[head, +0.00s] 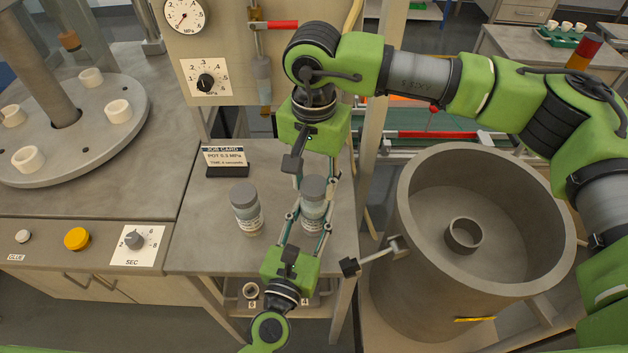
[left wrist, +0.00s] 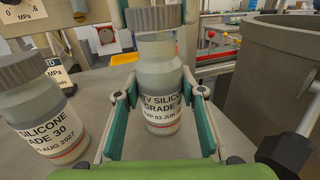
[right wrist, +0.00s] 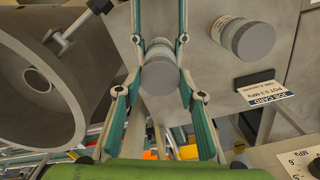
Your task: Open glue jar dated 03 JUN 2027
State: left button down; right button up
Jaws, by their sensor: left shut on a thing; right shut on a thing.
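The glue jar dated 03 JUN (head: 313,207) is a clear jar with pale contents and a grey lid (head: 314,186); its label also shows in the left wrist view (left wrist: 160,112). It is upright at the small grey table. My left gripper (head: 308,218) comes from the front and is shut on the jar's body. My right gripper (right wrist: 160,55) comes from above and behind and is shut on the lid, which sits on the jar. A second jar, dated AUG 2027 (left wrist: 45,120), stands upright to the left, apart from both grippers.
A job card (head: 227,158) stands behind the jars, below a gauge panel (head: 225,50). A large grey pot (head: 410,220) with a clamp handle is on the right. A round plate with white rings (head: 120,150) is on the left. Bare tabletop (head: 200,235) lies left of the jars.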

aim_at(314, 185)
pick_arm(q)
jog(key=shift+f, duration=0.1)
pick_arm(e)
jog(key=shift+r, duration=2)
pick_arm(q)
jog(key=c, duration=1.3)
grip_release()
jog(key=shift+o, duration=0.2)
